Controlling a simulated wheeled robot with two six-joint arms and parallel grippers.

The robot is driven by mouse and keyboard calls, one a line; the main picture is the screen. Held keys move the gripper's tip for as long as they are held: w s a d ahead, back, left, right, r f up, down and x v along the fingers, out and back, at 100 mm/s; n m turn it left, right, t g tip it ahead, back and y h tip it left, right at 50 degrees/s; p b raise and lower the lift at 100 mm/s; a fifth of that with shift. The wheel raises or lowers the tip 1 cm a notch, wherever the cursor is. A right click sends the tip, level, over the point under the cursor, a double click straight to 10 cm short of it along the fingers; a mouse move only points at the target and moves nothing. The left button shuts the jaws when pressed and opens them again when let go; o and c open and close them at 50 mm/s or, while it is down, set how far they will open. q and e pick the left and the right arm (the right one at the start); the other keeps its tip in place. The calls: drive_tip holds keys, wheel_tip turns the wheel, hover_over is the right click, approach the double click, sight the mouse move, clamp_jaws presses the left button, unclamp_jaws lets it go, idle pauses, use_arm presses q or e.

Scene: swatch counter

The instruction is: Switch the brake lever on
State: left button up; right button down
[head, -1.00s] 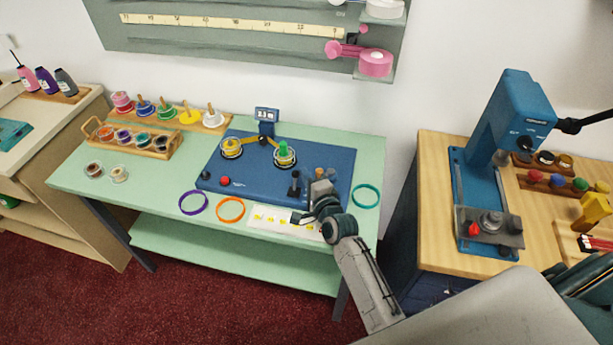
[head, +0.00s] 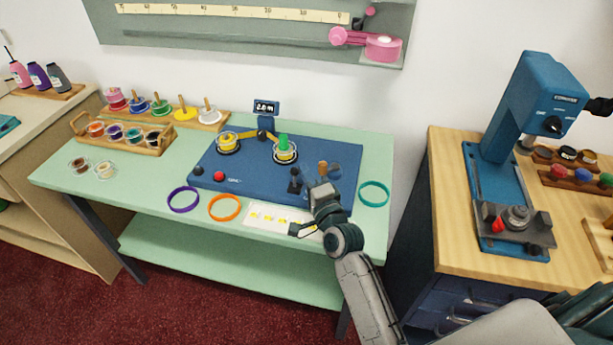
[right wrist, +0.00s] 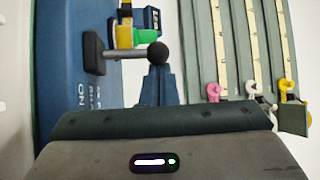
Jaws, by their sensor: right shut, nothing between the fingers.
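The brake lever (head: 295,183) is a dark lever near the front right of the blue machine plate (head: 240,184). In the right wrist view the lever (right wrist: 128,53) has a grey shaft, a black ball knob and a black base. It stands out from the blue plate, and the letters ON show on the plate near it. My right gripper (head: 311,187) is shut and empty, just right of the lever in the head view. In the wrist view the lever lies beyond the gripper's dark front edge; I cannot tell whether they touch. My left gripper is not in view.
A brown-topped post (head: 323,169) stands close to the right gripper. A purple ring (head: 171,207), an orange ring (head: 224,219) and a teal ring (head: 374,205) lie on the green table (head: 150,200). A white strip with yellow marks (head: 262,206) lies at the front edge.

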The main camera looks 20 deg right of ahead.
drive_tip(key=shift+s+a, duration=0.25)
drive_tip(key=shift+s, duration=0.15)
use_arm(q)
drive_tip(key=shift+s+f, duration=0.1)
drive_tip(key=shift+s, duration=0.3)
use_arm(e)
drive_tip(key=shift+s+a+f, duration=0.15)
drive_tip(key=shift+s, duration=0.05)
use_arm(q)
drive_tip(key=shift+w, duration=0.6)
use_arm(e)
drive_tip(key=shift+s, duration=0.1)
drive_tip(key=shift+s+f, duration=0.1)
drive_tip(key=shift+s, duration=0.05)
drive_tip(key=s+b, duration=0.1)
drive_tip(key=s, duration=0.2)
drive_tip(key=s+f+b, duration=0.1)
drive_tip(key=s, duration=0.2)
drive_tip(key=s+b, duration=0.1)
drive_tip(key=s, duration=0.2)
drive_tip(key=shift+d+f, duration=0.15)
drive_tip(key=shift+d, duration=0.1)
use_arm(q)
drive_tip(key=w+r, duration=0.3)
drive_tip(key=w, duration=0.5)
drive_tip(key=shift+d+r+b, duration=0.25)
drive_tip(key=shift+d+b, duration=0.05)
use_arm(e)
drive_tip(key=shift+s, duration=0.65)
